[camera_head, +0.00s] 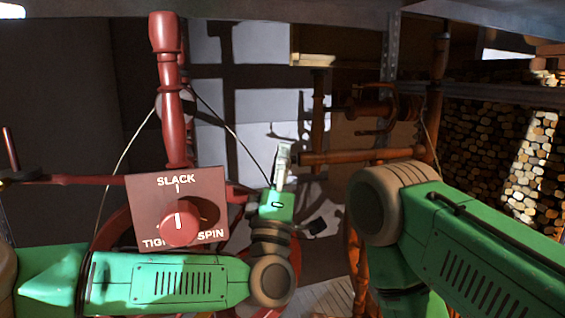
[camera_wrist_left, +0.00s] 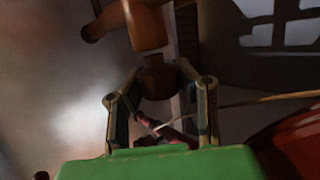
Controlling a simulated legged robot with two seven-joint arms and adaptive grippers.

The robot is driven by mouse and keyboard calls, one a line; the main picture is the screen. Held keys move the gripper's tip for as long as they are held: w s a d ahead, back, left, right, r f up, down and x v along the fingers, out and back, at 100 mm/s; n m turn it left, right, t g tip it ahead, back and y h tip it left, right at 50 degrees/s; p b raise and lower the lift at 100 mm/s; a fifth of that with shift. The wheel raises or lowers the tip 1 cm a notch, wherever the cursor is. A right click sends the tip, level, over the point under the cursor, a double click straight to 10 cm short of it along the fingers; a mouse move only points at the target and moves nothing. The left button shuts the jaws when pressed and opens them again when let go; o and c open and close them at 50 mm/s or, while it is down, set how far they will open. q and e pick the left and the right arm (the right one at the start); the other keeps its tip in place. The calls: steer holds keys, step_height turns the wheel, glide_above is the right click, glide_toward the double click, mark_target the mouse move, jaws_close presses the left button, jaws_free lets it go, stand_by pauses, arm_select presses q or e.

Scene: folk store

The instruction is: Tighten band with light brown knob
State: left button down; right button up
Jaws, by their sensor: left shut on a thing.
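The light brown knob (camera_head: 306,158) is the near end of a horizontal wooden rod on the spinning wheel. My left gripper (camera_head: 283,155) points up at this end and is shut on it. In the left wrist view the knob (camera_wrist_left: 156,82) sits between the two fingers of the left gripper (camera_wrist_left: 160,100). The band (camera_head: 232,133) runs as a thin line from the upper left down towards the gripper. My right gripper is out of view; only my right arm shows.
A dark red panel (camera_head: 150,190) reads SLACK, SPIN and a partly hidden TIGHT. Its red dial (camera_head: 180,226) has a vertical white mark. A red post (camera_head: 168,100) rises behind it. Stacked logs (camera_head: 480,140) fill a rack at right.

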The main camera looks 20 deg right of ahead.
arm_select(q)
steer(key=shift+d+f, duration=0.1)
steer(key=shift+f, duration=0.35)
steer(key=c, duration=1.2)
jaws_free()
steer(key=shift+o, duration=0.2)
steer(key=shift+r, duration=0.15)
steer(key=v, duration=1.2)
